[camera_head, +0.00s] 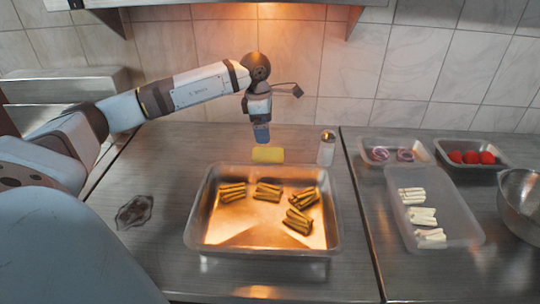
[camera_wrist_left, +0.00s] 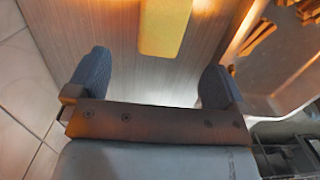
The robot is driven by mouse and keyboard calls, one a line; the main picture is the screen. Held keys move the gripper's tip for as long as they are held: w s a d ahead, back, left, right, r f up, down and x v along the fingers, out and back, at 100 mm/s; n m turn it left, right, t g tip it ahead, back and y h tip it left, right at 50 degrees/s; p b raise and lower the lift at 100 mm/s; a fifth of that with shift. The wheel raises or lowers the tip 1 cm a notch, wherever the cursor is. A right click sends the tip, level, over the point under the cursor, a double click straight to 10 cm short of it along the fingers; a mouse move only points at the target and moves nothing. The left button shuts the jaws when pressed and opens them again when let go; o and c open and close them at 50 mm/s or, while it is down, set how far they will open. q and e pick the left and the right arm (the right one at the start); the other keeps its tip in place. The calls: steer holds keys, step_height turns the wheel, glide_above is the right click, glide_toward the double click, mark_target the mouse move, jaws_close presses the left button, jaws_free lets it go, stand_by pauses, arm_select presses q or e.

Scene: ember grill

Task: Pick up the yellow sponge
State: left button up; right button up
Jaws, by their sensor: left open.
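The yellow sponge (camera_head: 268,155) lies flat on the metal counter behind the large metal tray. My left gripper (camera_head: 262,138) points down just above the sponge's back edge in the head view. In the left wrist view the sponge (camera_wrist_left: 165,27) shows at the top, beyond the two blue fingertips of the left gripper (camera_wrist_left: 152,85). The fingers are wide apart with nothing between them. My right gripper is not in view.
The metal tray (camera_head: 208,245) holding several brown bundles is close in front of the sponge. A shaker (camera_head: 326,149) stands to its right. Clear containers stand farther right, near a metal bowl (camera_head: 522,200). A tiled wall is behind.

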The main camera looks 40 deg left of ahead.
mark_target(268, 152)
arm_select(q)
steer(key=f, duration=0.4)
steer(key=shift+w+d+f, duration=0.1)
steer(key=shift+w+d, duration=0.1)
steer(key=shift+d, duration=0.05)
steer(key=f, duration=0.5)
steer(key=shift+d, duration=0.3)
steer(key=c, duration=1)
